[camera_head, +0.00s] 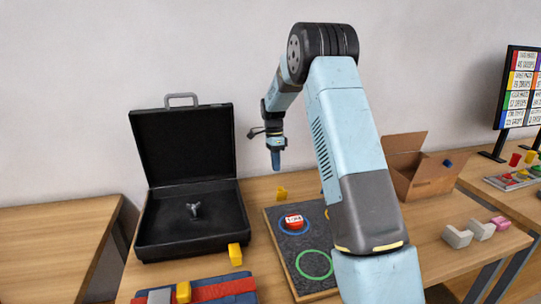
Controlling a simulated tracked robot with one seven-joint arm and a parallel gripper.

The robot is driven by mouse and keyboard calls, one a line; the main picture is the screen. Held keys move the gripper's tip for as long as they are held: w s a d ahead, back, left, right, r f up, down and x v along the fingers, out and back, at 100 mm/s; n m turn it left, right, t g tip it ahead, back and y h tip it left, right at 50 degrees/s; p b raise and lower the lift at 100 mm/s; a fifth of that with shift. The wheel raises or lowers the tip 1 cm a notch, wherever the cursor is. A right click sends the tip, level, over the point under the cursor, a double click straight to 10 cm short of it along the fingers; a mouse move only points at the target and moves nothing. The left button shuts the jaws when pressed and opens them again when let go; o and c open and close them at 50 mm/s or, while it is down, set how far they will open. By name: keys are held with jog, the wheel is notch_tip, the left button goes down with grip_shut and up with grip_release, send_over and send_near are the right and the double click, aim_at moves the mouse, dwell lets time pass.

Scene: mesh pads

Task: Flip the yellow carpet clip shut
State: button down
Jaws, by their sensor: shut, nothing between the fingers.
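Several small yellow pieces are in view, and I cannot tell for sure which is the carpet clip. One yellow block (183,291) sits on a red and blue carpet-like strip (215,291) at the bottom left. Another yellow piece (235,254) stands by the black case's front right corner. A third yellow piece (281,193) is at the back edge of the dark grey mat. Whether any of them is open or shut is too small to tell. My gripper (276,166) points down, shut and empty, in the air above the back of the table, apart from all of them.
An open black case (160,240) holds a small grey item. A cardboard box (425,178) and light grey blocks (457,236) are right. My arm hides part of the table.

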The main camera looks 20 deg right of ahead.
aim_at(281, 193)
jog(key=shift+s+f, duration=2)
jog(key=shift+s, duration=0.2)
